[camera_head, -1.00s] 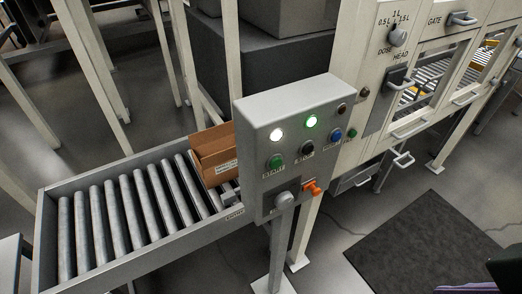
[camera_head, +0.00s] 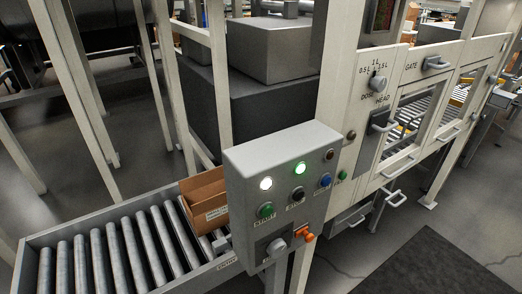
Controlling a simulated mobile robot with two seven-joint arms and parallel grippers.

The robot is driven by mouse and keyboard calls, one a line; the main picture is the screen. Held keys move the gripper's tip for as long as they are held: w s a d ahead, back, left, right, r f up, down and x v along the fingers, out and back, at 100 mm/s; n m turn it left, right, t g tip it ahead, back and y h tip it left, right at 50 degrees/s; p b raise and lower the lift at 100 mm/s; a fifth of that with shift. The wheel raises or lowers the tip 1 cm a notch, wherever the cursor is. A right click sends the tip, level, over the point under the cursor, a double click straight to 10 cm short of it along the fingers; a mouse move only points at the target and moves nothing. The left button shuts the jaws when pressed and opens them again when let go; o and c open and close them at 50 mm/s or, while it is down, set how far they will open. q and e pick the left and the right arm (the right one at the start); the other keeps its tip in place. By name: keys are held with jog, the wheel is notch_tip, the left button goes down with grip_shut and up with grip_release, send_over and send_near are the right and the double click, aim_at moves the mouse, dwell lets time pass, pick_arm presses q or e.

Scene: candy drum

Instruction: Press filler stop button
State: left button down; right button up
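The grey control box (camera_head: 262,158) stands on a post in the middle of the view. The black stop button (camera_head: 298,194) is on its front face, between the green start button (camera_head: 265,210) and a blue button (camera_head: 325,180). Above the buttons, a white lamp (camera_head: 266,184) and a green lamp (camera_head: 300,168) are lit, and a third lamp (camera_head: 329,155) is dark. Nothing covers the stop button. Neither of my grippers shows in this view.
A grey knob (camera_head: 277,246) and an orange handle (camera_head: 303,233) stick out below the buttons. A roller conveyor (camera_head: 112,250) with an open cardboard box (camera_head: 205,198) lies left of the control box. The machine's dose knob (camera_head: 377,84) is at right. Floor at lower right is open around a dark mat (camera_head: 430,258).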

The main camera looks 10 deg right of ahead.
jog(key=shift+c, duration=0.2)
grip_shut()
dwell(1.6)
